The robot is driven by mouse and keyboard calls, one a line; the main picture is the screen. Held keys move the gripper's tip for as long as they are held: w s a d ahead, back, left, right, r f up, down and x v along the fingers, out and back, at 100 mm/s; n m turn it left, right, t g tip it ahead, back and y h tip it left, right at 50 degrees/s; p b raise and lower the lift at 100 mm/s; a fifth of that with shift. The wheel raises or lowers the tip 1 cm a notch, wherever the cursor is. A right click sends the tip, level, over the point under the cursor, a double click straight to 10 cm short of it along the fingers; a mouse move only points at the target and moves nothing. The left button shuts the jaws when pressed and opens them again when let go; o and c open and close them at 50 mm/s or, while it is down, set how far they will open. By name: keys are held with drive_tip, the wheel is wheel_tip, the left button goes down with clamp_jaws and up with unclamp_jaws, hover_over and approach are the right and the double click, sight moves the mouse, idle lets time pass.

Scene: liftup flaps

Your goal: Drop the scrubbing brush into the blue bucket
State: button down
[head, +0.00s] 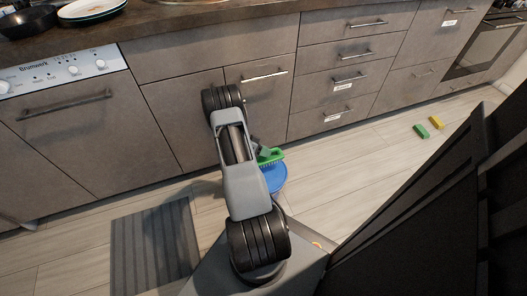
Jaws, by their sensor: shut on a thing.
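The green scrubbing brush (270,157) shows just right of my arm, above or over the rim of the blue bucket as seen from here. My gripper (261,150) is mostly hidden behind my own arm, with a dark part showing at the brush, and it is shut on the brush. The blue bucket (275,179) stands on the floor in front of the cabinets, its left side hidden by my arm. I cannot tell how high the brush is above the bucket.
Cabinets with drawers (340,80) and a dishwasher (70,125) line the back. A grey striped mat (155,245) lies on the floor at left. A green sponge (421,131) and a yellow sponge (436,122) lie on the floor at right. A dark panel fills the right edge.

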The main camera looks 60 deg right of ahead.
drive_tip(key=shift+f+b, duration=1.3)
drive_tip(key=shift+f, duration=0.4)
drive_tip(key=c, duration=1)
unclamp_jaws()
drive_tip(key=shift+o, duration=0.2)
drive_tip(key=shift+r, duration=0.1)
drive_tip(key=p+v, duration=0.5)
drive_tip(key=v, duration=0.8)
drive_tip(key=shift+w+a+r, duration=0.15)
drive_tip(key=shift+w+r, duration=0.05)
drive_tip(key=shift+w, duration=0.1)
